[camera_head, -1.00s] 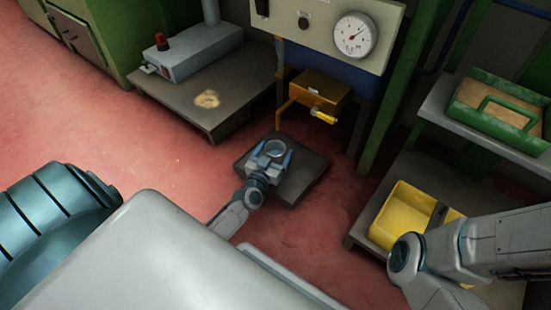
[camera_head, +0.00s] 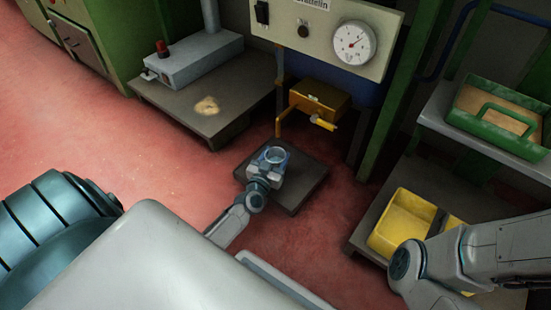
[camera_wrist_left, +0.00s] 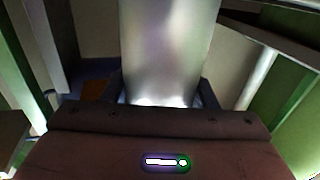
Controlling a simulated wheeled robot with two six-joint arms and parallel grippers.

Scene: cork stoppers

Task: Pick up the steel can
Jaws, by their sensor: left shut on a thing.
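The steel can (camera_head: 282,155) is a small grey cylinder with a round rim, seen from above over a dark low square platform (camera_head: 304,190). My left gripper (camera_head: 274,160) is shut on the can, with its fingers at the can's sides. In the left wrist view the shiny can (camera_wrist_left: 168,50) stands large between the two dark fingers (camera_wrist_left: 160,92). The can's lower part is hidden in the head view, so I cannot tell whether it touches the platform. My right arm shows at the lower right, but its gripper is out of view.
A yellow bin (camera_head: 401,222) stands on a low shelf at the right, below a green tray (camera_head: 490,120). A gauge panel (camera_head: 315,28) and an orange box with a yellow handle (camera_head: 320,100) stand behind the platform. A low grey table (camera_head: 235,95) is at the left. Red floor lies open at the left.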

